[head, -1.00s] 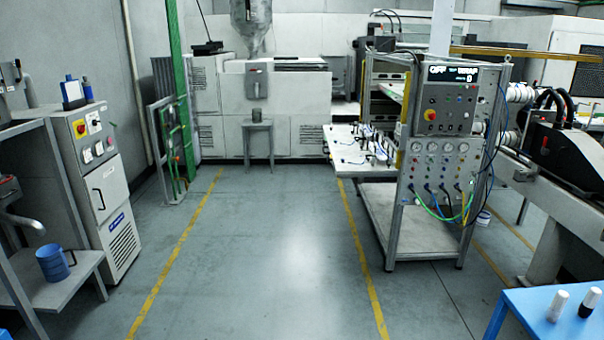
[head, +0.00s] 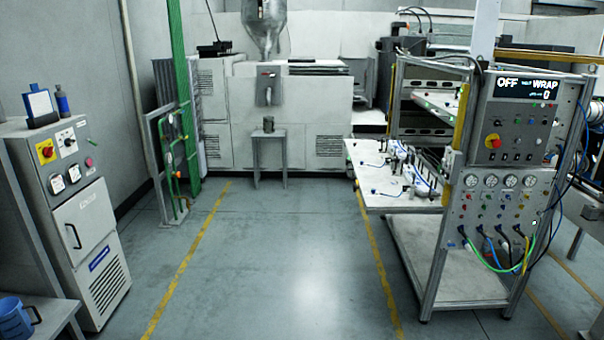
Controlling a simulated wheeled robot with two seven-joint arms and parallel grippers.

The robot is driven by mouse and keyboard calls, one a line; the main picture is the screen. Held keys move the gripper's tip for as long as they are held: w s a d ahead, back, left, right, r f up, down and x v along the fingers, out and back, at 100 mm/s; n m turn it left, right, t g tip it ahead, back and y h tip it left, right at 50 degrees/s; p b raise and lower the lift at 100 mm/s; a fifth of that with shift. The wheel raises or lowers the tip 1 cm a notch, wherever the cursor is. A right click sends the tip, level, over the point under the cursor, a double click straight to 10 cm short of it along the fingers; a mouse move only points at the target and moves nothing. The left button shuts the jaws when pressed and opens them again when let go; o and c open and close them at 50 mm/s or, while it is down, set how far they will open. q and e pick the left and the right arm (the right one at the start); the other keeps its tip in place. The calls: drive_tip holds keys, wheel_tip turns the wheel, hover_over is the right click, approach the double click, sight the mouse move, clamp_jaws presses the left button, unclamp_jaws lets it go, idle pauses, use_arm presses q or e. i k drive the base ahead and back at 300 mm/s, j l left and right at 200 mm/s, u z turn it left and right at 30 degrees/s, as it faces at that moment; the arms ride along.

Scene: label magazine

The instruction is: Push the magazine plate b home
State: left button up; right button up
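I cannot make out magazine plate b for certain in the head view. A wheel-less metal-framed machine stand (head: 440,250) is at the right, with a control panel (head: 515,118) whose display reads OFF and WRAP. A white shelf (head: 385,203) with small fittings and blue tubes sticks out from its left side. Inside the frame above the shelf are dark and grey plates, partly hidden by the posts. Neither of my grippers is in view.
A grey cabinet (head: 80,225) stands at the left, with a blue mug (head: 14,320) on a low shelf in front. A small grey stool (head: 269,152) stands at the back. The floor (head: 285,250) between the yellow lines is clear.

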sight(374, 172)
drive_tip(key=i, duration=1.45)
drive_tip(key=i+z, duration=0.2)
drive_tip(key=i, duration=0.2)
drive_tip(key=i+j+z, duration=0.45)
drive_tip(key=i, duration=0.3)
drive_tip(key=i+j+z, duration=0.4)
drive_tip(key=i+j, duration=0.45)
drive_tip(key=i, duration=0.5)
drive_tip(key=i+j+z, duration=0.35)
drive_tip(key=i+j, duration=0.85)
